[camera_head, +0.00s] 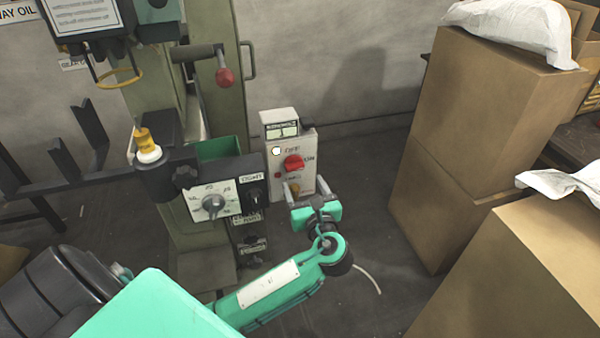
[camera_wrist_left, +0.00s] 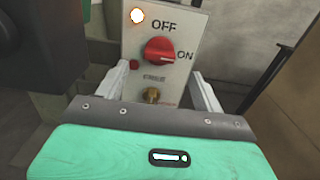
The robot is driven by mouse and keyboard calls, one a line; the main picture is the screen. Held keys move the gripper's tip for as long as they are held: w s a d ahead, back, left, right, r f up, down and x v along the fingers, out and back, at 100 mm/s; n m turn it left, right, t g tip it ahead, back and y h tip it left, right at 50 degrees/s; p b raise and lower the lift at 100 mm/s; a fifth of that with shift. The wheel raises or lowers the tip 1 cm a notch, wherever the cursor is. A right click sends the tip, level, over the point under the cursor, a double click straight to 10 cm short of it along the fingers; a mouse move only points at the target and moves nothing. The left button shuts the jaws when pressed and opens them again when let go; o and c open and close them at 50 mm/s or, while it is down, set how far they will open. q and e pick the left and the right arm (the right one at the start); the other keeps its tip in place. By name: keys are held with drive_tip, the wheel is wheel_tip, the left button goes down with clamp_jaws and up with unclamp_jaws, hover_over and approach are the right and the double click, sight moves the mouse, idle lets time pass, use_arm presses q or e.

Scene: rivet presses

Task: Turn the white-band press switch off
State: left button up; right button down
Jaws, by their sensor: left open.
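The press switch is a red rotary knob (camera_head: 293,162) on a light grey control box (camera_head: 310,180) marked OFF above and ON at the right. In the left wrist view the knob (camera_wrist_left: 158,51) seems turned toward ON, and a lamp (camera_wrist_left: 137,15) beside OFF glows white. My left gripper (camera_head: 307,189) is open in front of the box. In the left wrist view its fingers (camera_wrist_left: 156,82) stand either side of the box's lower face, below the knob and not closed on it. I cannot make out a white band clearly. My right gripper is not in view.
A green-grey press column (camera_head: 222,100) with a dial panel (camera_head: 214,203) stands left of the box. A red-ended lever (camera_head: 224,77) juts out above. Stacked cardboard boxes (camera_head: 480,130) fill the right side. Some open floor lies between the control box and the cardboard.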

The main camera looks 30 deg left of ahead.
sight(296, 168)
use_arm(q)
drive_tip(key=b+x, duration=0.1)
drive_tip(key=x, duration=0.6)
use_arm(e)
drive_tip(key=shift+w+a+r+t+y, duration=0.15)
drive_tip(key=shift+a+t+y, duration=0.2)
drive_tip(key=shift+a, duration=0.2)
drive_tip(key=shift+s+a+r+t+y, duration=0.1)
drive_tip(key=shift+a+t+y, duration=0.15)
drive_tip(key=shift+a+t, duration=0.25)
use_arm(q)
drive_tip(key=c, duration=1)
